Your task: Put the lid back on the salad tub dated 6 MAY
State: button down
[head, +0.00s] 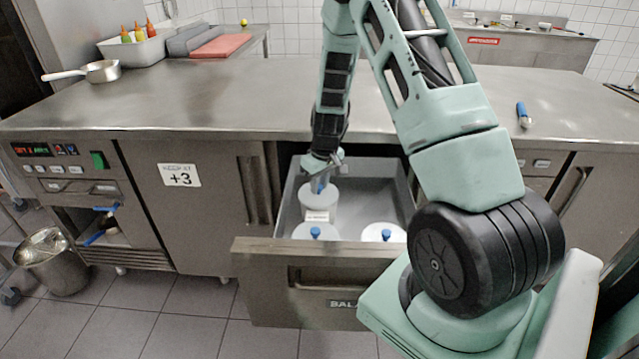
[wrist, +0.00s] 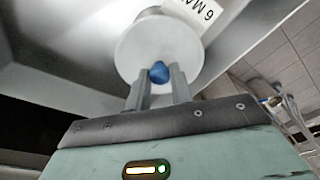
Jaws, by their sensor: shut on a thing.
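My gripper (head: 321,178) is inside the open drawer (head: 290,200), pointing down. In the wrist view my gripper (wrist: 159,90) is shut on the blue knob (wrist: 159,72) of a round white lid (wrist: 135,45). The lid is at the top of the rear left white tub (head: 318,204), which carries a pale label.
Two more white tubs with blue-knobbed lids stand in the drawer's front, one at left (head: 315,233) and one at right (head: 384,233). The steel counter (head: 230,95) overhangs the drawer's back. The drawer front (head: 340,285) stands towards me. A blue-handled tool (head: 523,115) lies on the counter.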

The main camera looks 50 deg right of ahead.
jog(key=c, duration=0.7)
grip_release()
jog(key=shift+r, duration=0.1)
jog(key=shift+r+p, duration=2.6)
jog(key=shift+r, duration=0.85)
jog(key=shift+c, duration=0.2)
grip_shut()
jog(key=shift+f, duration=0.3)
